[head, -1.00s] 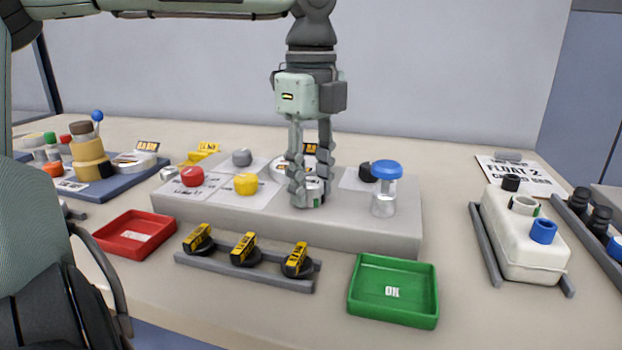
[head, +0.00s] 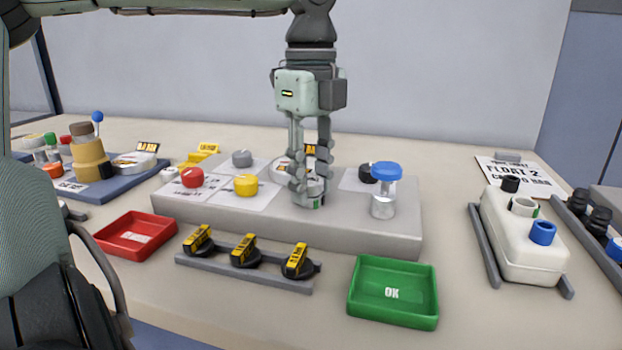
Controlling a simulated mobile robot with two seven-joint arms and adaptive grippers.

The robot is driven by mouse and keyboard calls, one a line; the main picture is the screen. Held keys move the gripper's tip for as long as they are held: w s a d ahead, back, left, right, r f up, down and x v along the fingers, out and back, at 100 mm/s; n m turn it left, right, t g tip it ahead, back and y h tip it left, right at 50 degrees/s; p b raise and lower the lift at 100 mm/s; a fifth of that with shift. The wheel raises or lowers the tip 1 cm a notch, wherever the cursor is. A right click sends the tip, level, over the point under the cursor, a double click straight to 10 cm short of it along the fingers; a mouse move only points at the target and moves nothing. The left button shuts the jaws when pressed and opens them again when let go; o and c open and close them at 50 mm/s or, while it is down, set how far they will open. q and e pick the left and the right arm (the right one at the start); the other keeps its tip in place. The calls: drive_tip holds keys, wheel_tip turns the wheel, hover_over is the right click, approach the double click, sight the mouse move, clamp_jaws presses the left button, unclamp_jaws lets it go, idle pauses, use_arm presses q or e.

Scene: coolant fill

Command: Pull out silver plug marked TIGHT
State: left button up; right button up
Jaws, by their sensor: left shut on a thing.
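My left gripper (head: 310,186) comes down from above onto the grey block (head: 340,235). Its fingers are closed around a small silver plug (head: 309,199) with a green mark, low at the block's top face. The fingers hide much of the plug, and no TIGHT marking is readable. Whether the plug is still seated cannot be told. My right gripper is not in view.
Red (head: 192,178), yellow (head: 246,186) and blue (head: 386,173) capped pieces stand on the block around the gripper. In front are several black-yellow tools, a red tray (head: 135,252) and a green OK tray (head: 393,318). A white tank (head: 520,245) stands at right.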

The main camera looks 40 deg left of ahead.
sight(311, 180)
use_arm(q)
drive_tip(key=shift+r, duration=0.2)
drive_tip(key=shift+r+p, duration=1.3)
drive_tip(key=shift+r, duration=0.7)
drive_tip(key=shift+f, duration=0.1)
